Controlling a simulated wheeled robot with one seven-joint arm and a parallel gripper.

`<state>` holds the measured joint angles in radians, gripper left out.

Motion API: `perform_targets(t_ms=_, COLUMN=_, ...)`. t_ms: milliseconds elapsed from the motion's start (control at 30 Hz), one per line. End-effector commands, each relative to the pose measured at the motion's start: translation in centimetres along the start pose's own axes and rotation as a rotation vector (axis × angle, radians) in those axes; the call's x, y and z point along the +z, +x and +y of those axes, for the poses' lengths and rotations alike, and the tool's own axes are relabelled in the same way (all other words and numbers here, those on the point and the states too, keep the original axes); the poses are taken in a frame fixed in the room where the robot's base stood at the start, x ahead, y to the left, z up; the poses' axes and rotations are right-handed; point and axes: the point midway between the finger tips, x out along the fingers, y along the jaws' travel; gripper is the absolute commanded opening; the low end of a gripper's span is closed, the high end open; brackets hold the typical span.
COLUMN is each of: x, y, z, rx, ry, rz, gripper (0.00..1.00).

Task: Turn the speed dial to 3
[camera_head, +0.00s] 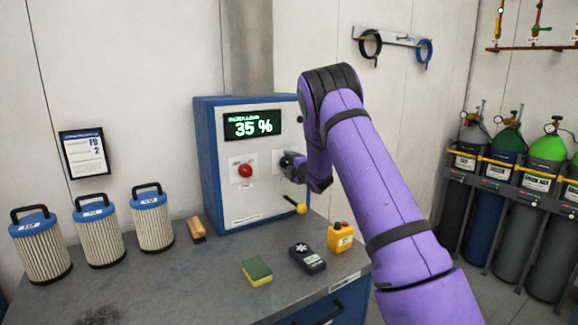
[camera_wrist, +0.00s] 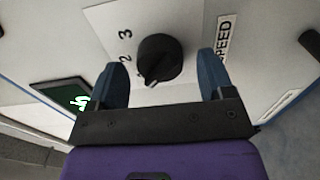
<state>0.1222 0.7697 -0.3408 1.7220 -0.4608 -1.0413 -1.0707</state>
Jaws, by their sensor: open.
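The speed dial (camera_wrist: 160,58) is a round black knob on a white plate marked SPEED. Numerals 2 and 3 show on its left side in the wrist view; its light pointer line faces down and left, away from the 3. My gripper (camera_wrist: 163,80) is open, with one blue finger on each side of the dial; I cannot tell whether they touch it. In the head view my gripper (camera_head: 291,166) is at the front of the blue and white cabinet (camera_head: 235,205) and largely hides the dial.
The cabinet has a display (camera_head: 252,125) reading 35 % and a red button (camera_head: 245,171) left of my gripper. A yellow-knobbed lever (camera_head: 301,208) sticks out below. A yellow box (camera_head: 340,238), black handheld device (camera_head: 307,258) and sponge (camera_head: 257,271) lie on the bench (camera_head: 190,285).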

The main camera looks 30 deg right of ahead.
Motion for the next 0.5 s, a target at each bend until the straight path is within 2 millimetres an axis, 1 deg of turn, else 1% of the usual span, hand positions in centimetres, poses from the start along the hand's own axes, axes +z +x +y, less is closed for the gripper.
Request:
perform_targets(t_ms=133, x=-0.01, y=0.77, z=-0.05, rx=-0.001, ry=0.001, rz=0.0, gripper=0.75)
perform_targets(t_ms=400, x=-0.02, y=0.87, z=-0.04, rx=-0.001, ry=0.001, rz=0.0, gripper=0.75)
perform_targets(t_ms=433, x=-0.02, y=0.87, z=-0.04, rx=-0.001, ry=0.001, rz=0.0, gripper=0.7)
perform_targets(t_ms=467, x=-0.02, y=0.86, z=-0.04, rx=-0.001, ry=0.001, rz=0.0, gripper=0.63)
perform_targets(t_ms=500, x=-0.02, y=0.86, z=-0.04, rx=-0.001, ry=0.001, rz=0.0, gripper=0.54)
